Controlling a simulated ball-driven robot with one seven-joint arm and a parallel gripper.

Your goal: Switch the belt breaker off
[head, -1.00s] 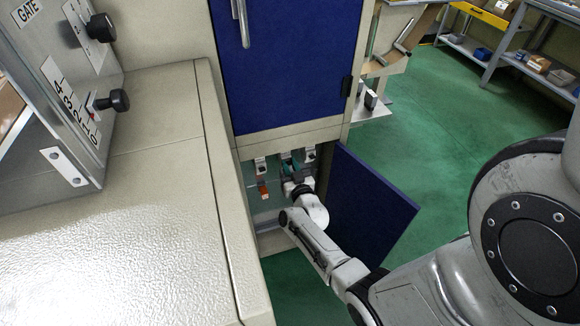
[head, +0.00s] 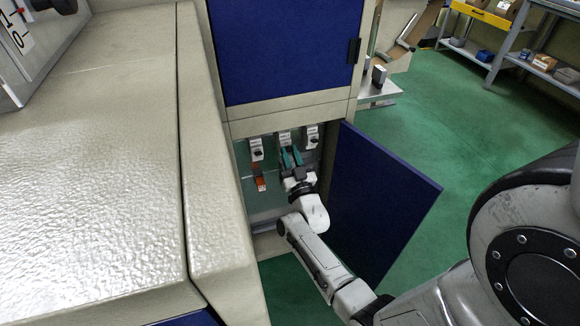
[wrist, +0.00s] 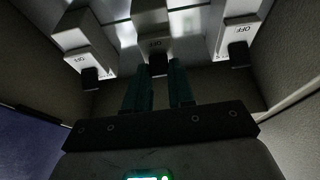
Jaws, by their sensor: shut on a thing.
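Three white breakers with dark levers sit in a row in the open cabinet: left breaker (head: 256,150), middle breaker (head: 285,137) and right breaker (head: 312,136). Their name labels are too small to read. My gripper (head: 291,157) has teal fingers and is up at the middle breaker. In the wrist view my gripper (wrist: 161,70) is shut on the dark lever (wrist: 158,67) of the middle breaker. There, the breaker at picture left (wrist: 84,58) reads ON, and the one at picture right (wrist: 238,35) reads OFF.
An orange tag (head: 261,184) hangs below the left breaker. The open blue door (head: 385,205) stands right of my arm. A closed blue door (head: 285,50) is above. A beige housing (head: 90,170) fills the left. Green floor is free at the right.

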